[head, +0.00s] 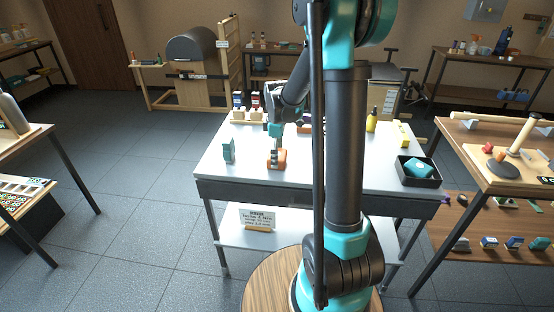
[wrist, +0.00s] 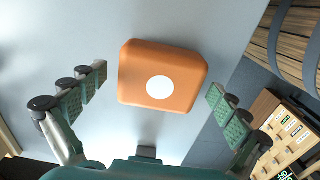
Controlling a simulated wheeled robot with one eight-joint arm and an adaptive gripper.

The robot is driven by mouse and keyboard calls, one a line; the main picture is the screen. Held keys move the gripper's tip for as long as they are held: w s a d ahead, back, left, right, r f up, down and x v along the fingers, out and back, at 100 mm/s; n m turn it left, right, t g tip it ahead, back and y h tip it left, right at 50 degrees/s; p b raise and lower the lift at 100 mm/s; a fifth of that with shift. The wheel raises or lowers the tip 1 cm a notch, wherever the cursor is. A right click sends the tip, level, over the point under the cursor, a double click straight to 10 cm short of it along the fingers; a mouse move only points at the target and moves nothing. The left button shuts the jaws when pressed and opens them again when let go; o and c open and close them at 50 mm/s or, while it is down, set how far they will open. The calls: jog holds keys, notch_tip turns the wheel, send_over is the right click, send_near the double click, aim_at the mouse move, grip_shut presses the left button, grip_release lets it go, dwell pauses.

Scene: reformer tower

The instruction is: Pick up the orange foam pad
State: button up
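The orange foam pad (wrist: 190,72) has rounded corners and a white round spot on its upper face. It lies flat on the white table (wrist: 200,20), and in the head view it shows near the table's left front (head: 270,165). My gripper (wrist: 157,80) is open, one green-padded finger on each side of the pad, with gaps between fingers and pad. In the head view my gripper (head: 277,150) points down over the pad and partly hides it.
A teal block (head: 228,150) stands left of the pad. A black tray (head: 420,181) with a teal item is at the table's right. A yellow bottle (head: 371,121) and yellow blocks (head: 402,136) stand behind. My arm hides the table's middle.

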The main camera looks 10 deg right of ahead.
jog(key=c, duration=1.2)
jog(key=shift+o, duration=0.2)
